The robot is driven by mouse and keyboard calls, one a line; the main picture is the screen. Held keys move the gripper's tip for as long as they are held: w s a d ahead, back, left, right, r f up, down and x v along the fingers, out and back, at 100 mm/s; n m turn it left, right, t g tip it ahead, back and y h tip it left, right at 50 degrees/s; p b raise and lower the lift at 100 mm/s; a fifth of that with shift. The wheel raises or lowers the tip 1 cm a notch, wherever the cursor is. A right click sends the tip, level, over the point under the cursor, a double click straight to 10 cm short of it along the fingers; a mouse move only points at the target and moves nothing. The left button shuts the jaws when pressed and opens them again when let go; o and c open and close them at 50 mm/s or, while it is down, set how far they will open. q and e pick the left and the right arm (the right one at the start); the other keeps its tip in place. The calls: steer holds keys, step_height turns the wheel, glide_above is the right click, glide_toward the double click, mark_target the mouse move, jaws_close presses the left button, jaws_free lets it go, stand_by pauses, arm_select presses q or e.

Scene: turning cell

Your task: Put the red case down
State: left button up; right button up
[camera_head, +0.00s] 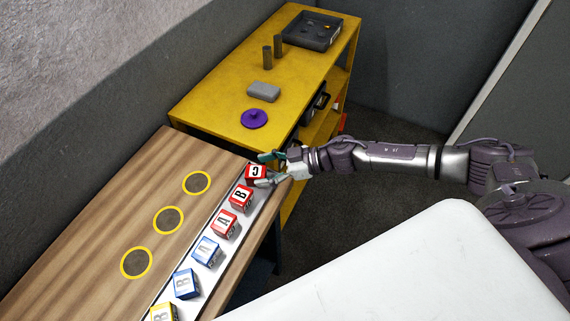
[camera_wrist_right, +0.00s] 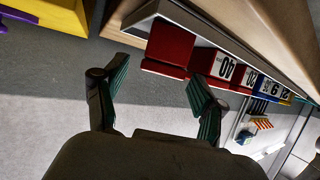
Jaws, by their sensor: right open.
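A red case with a C label (camera_head: 255,172) stands at the far end of a pale strip (camera_head: 189,268) along the right edge of the wooden table. It also shows in the right wrist view (camera_wrist_right: 170,45), just beyond the fingertips. My right gripper (camera_head: 268,170) is at this case, with one finger on its far side and one on its near side. Whether a finger touches the case I cannot tell. My left gripper is not in view.
Red cases B (camera_head: 240,197) and A (camera_head: 224,222), blue cases (camera_head: 207,250) and a yellow case (camera_head: 163,313) stand in the same row. Three yellow-ringed circles (camera_head: 168,220) mark the wooden table (camera_head: 110,215). A yellow bench (camera_head: 215,95) holds a purple lid (camera_head: 254,118) and a dark tray (camera_head: 314,32).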

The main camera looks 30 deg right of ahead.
steer(key=b+v, duration=0.2)
steer(key=v, duration=0.8)
steer(key=shift+s+a, duration=0.1)
steer(key=shift+a, duration=0.05)
